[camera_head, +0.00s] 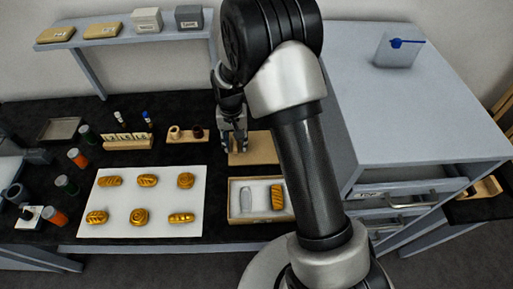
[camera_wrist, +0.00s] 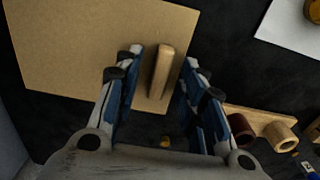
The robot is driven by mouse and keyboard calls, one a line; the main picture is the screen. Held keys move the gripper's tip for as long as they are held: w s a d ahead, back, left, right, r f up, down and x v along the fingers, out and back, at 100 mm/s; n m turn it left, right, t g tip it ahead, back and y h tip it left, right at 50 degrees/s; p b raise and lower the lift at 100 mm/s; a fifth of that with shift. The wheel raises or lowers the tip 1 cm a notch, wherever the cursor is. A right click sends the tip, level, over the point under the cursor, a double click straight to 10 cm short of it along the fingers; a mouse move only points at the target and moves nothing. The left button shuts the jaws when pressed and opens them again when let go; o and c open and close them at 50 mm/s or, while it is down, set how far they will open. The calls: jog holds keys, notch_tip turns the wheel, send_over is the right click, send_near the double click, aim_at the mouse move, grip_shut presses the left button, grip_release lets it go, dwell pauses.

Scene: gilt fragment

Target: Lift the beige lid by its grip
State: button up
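The beige lid (camera_head: 262,148) lies on the dark table behind an open shallow box (camera_head: 233,212); in the wrist view the flat lid (camera_wrist: 70,50) fills the upper left. Its grip (camera_wrist: 161,72), a light wooden bar, stands near the lid's edge. My gripper (camera_head: 234,142) points down over the lid's left part. In the wrist view my gripper (camera_wrist: 163,62) is open, with its blue-sided fingers on either side of the grip. A gap shows on both sides, so nothing is held. In the head view the grip is hidden by the gripper.
A white mat (camera_head: 160,206) with several gold pieces lies left. A small wooden holder (camera_head: 187,137) stands close left of my gripper. A grey drawer cabinet (camera_head: 420,110) stands right.

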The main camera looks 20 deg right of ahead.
jog(key=shift+c, duration=0.4)
grip_shut()
jog(key=shift+r, duration=0.1)
notch_tip(320, 180, up, 26)
jog(key=p, duration=1.1)
